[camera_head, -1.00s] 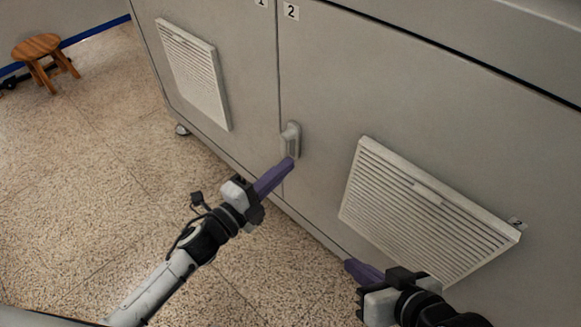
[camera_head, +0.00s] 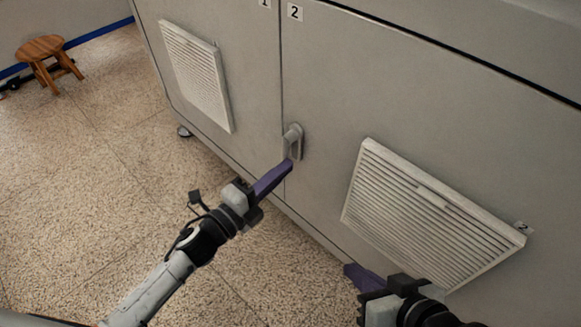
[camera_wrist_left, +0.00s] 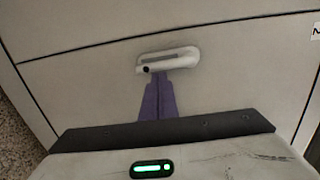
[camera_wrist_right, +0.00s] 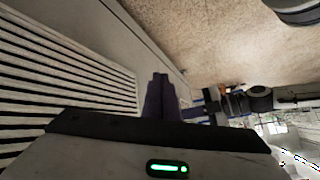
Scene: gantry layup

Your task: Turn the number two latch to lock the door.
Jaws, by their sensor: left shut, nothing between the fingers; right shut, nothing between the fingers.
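The number two latch (camera_head: 293,141) is a small light grey handle on the cabinet front, just right of the seam between the doors, below the "2" label (camera_head: 295,12). In the left wrist view the latch (camera_wrist_left: 172,58) has a pale lever and a dark round spot at one end. My left gripper (camera_head: 288,167) is shut and empty, its purple fingertips at the lower end of the latch. I cannot tell whether they touch it. My right gripper (camera_head: 350,270) is shut and empty, low in front of door two (camera_head: 400,90), well away from the latch.
A louvred vent panel (camera_head: 430,215) is on door two near my right gripper; another vent (camera_head: 196,75) is on door one. A wooden stool (camera_head: 42,55) stands at the far left. The speckled floor (camera_head: 90,190) before the cabinet is clear.

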